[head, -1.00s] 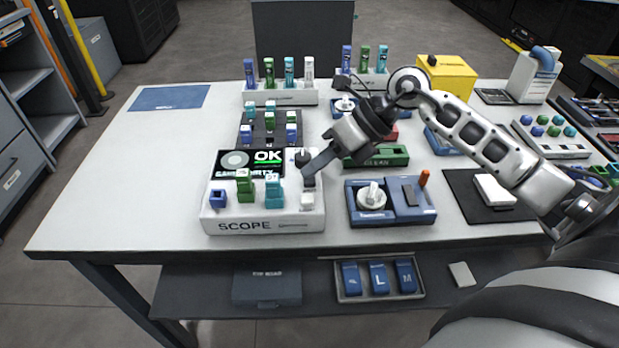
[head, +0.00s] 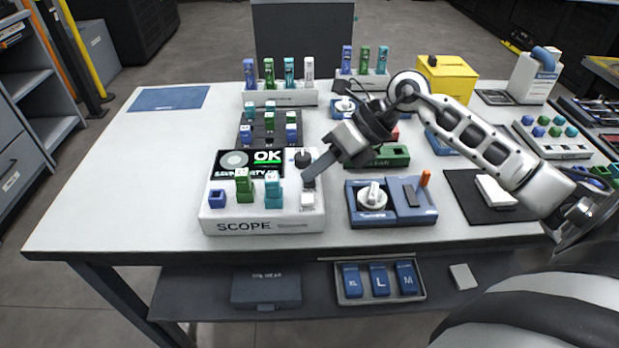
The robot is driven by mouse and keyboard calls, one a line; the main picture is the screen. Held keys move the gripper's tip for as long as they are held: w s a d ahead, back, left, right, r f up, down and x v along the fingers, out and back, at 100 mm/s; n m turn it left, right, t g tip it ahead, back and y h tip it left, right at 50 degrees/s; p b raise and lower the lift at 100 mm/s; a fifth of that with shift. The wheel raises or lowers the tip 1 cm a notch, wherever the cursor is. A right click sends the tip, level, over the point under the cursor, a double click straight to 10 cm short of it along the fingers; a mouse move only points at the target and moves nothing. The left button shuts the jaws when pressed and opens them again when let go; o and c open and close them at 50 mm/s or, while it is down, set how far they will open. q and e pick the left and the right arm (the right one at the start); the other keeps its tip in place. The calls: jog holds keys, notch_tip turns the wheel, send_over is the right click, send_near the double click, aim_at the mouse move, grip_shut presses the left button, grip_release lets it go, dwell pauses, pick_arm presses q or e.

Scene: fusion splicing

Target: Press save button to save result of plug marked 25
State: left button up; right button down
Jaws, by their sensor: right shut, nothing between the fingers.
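The white SCOPE box (head: 238,228) stands near the table's front edge. Its screen (head: 235,160) shows a round grey image, a green-underlined OK and a text line too small to read. A green plug (head: 244,190) and a teal plug (head: 272,190) stand upright in its front; their labels are too small to read. A pale square button (head: 308,201) is at the box's right front, with a black knob (head: 302,158) behind it. My right gripper (head: 308,178) is shut and empty, its tip between knob and button; I cannot tell whether it touches. My left gripper is out of view.
A blue device with a white dial (head: 372,198) stands right of the box. A dark plug rack (head: 259,136) and a white rack (head: 285,98) stand behind. A green block (head: 392,154) lies under my right arm. The table's left side is clear except for a blue mat (head: 170,97).

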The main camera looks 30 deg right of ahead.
aim_at(317, 184)
jog(key=shift+r+p, duration=0.55)
jog(key=shift+r, duration=0.35)
jog(key=shift+r+p, duration=0.45)
jog(key=shift+r, duration=0.15)
notch_tip(317, 184, up, 4)
jog(key=shift+f+p, duration=0.1)
jog(key=shift+p, duration=1.15)
